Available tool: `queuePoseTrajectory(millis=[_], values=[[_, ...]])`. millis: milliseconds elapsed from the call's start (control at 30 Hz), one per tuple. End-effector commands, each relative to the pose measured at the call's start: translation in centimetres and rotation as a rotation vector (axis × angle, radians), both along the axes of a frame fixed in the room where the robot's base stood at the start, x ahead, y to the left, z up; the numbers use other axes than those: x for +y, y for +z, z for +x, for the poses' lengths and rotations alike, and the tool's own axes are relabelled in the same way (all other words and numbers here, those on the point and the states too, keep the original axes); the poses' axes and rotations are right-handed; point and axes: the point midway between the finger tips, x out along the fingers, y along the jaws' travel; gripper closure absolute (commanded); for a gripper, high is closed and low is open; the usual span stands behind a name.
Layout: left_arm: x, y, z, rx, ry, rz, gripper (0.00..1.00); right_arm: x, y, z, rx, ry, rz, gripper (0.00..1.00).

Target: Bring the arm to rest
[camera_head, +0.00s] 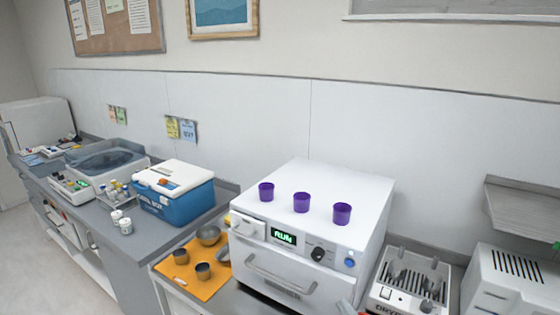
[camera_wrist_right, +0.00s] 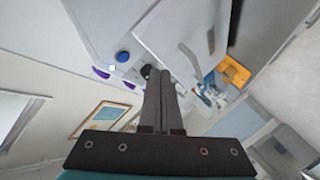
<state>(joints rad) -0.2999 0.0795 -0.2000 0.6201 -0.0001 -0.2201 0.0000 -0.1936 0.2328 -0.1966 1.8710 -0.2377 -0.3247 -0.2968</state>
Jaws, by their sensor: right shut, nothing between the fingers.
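My right gripper (camera_wrist_right: 160,73) is shut and empty in the right wrist view, its two dark fingers pressed together. Beyond the fingers, the front of the white sterilizer (camera_wrist_right: 180,35) shows turned round, with its blue button (camera_wrist_right: 123,56). My left gripper is in neither view.
Three purple cups (camera_head: 301,202) stand on the sterilizer, whose display reads RUN. An orange mat (camera_head: 205,291) with metal cups lies to its left, a blue cool box (camera_head: 178,205) beyond.

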Motion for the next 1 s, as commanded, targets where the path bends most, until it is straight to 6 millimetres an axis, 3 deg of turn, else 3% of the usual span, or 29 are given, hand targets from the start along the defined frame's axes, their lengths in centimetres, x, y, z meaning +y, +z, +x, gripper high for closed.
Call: queuePoseTrajectory(millis=[300,600,900,1000], values=[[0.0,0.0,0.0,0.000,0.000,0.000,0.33,-1.2,-4.4,-9.2,0.457,-0.236,0.216,1.00],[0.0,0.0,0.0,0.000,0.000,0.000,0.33,-1.1,-5.8,-18.4,0.810,-0.397,0.339,1.00],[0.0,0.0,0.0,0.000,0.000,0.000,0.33,-0.6,-5.3,-25.3,1.040,-0.496,0.391,1.00],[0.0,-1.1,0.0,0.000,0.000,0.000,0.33,-0.6,-8.7,-24.6,1.047,-0.498,0.384,1.00]])
